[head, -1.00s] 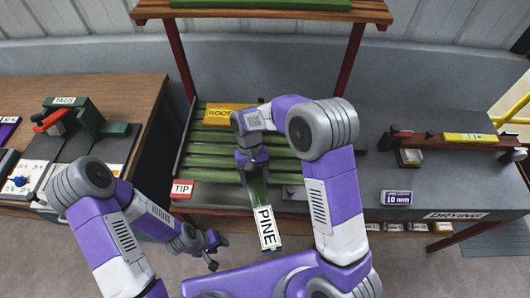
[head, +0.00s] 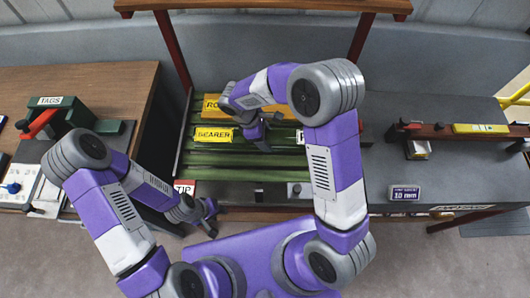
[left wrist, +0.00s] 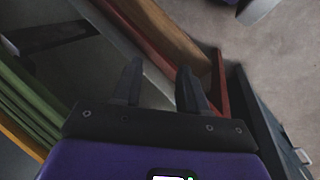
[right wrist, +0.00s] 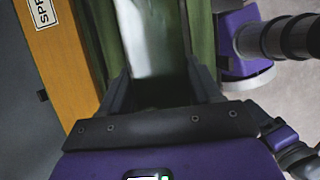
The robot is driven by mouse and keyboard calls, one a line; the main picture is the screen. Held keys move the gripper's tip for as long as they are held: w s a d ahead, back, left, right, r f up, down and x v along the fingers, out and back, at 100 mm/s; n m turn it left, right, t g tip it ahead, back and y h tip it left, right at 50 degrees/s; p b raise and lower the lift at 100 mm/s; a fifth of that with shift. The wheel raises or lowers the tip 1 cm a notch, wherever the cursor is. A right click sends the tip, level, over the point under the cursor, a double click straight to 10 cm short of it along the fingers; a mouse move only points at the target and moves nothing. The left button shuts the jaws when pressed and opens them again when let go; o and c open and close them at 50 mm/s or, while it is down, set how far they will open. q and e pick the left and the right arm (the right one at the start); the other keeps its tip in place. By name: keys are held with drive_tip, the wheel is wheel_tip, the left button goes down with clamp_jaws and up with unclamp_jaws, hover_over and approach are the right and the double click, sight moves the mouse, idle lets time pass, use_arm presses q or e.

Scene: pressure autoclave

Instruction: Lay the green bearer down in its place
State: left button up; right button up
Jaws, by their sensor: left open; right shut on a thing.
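The green bearer (head: 250,133) lies across the picture, roughly parallel to the green slats, with a yellow BEARER label at its left end and a partly covered white label at its right. My right gripper (head: 263,145) is shut on its middle. In the right wrist view the green bearer (right wrist: 150,45) runs between the jaws (right wrist: 160,80), beside the orange roof piece. Whether it touches the slats beneath cannot be told. My left gripper (head: 208,213) is open and empty, low at the front left of the bench; its jaws (left wrist: 160,75) show in the left wrist view.
The orange roof piece (head: 212,104) lies just behind the bearer. Green slats (head: 245,160) fill the bed, with a red TIP tag (head: 184,187) at front left. Red posts (head: 360,50) carry a shelf behind. The grey bench at right has free room around a 10 mm block (head: 405,193).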

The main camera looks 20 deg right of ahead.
wheel_tip(320, 180, down, 10)
drive_tip(key=shift+r+b, duration=0.25)
drive_tip(key=shift+b, duration=0.35)
drive_tip(key=shift+f, duration=0.1)
drive_tip(key=o, duration=1.6)
drive_tip(key=shift+r, duration=0.3)
drive_tip(key=p+v, duration=0.1)
drive_tip(key=v, duration=1)
drive_tip(key=shift+a+r, duration=0.3)
drive_tip(key=shift+w, duration=0.1)
